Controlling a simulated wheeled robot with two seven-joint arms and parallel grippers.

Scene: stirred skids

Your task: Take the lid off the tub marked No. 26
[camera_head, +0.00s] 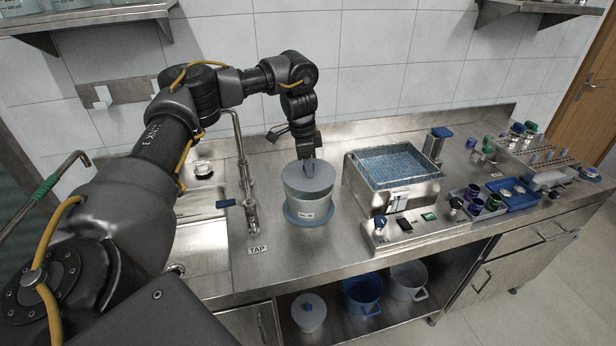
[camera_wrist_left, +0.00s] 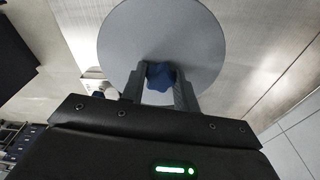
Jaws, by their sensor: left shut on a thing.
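The grey tub (camera_head: 308,207) with a small white label stands on a round blue base on the steel counter; the label's number is too small to read surely. Its grey lid (camera_head: 309,177) is at the tub's top; I cannot tell whether there is a gap below it. My left gripper (camera_head: 308,166) comes down from above onto the lid's middle. In the left wrist view the gripper (camera_wrist_left: 160,88) is shut on the blue knob (camera_wrist_left: 160,75) of the round lid (camera_wrist_left: 190,35). My right gripper is not in view.
A sink and tap (camera_head: 251,215) are left of the tub. A steel bath with a blue rack (camera_head: 398,165) stands close on its right. Blue trays, small jars and a tube rack (camera_head: 540,153) are farther right. Pots (camera_head: 362,293) sit on the shelf below.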

